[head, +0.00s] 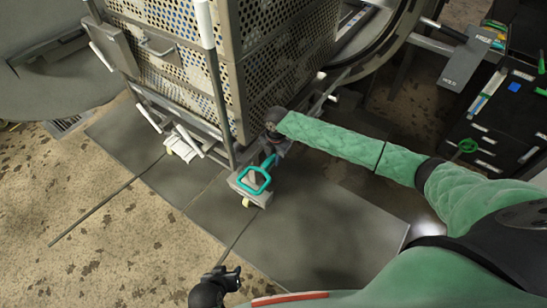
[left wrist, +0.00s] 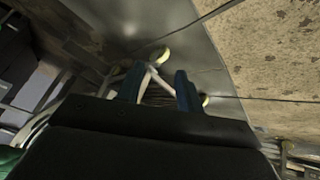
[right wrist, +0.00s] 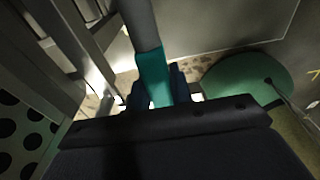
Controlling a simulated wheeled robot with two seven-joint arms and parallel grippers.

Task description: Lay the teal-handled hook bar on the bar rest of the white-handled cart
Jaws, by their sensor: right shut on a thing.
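The teal-handled hook bar (head: 254,180) is at the front right corner of the cart in the head view. Its teal loop appears over a grey block (head: 240,184); I cannot tell whether they touch. My right gripper (head: 271,145) is shut on its teal grip, which also shows in the right wrist view (right wrist: 152,75) with a grey shaft running up from it. The white-handled cart (head: 205,25) carries perforated baskets. I cannot make out its bar rest for certain. My left gripper (head: 233,279) is open and empty, low at the front; its fingers (left wrist: 158,88) stand apart.
The perforated basket stack (head: 285,45) rises beside my right gripper. A round vessel opening (head: 385,50) is behind it. A black cabinet (head: 495,130) with tools on top stands at right. Grey floor plates (head: 320,235) in front are clear.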

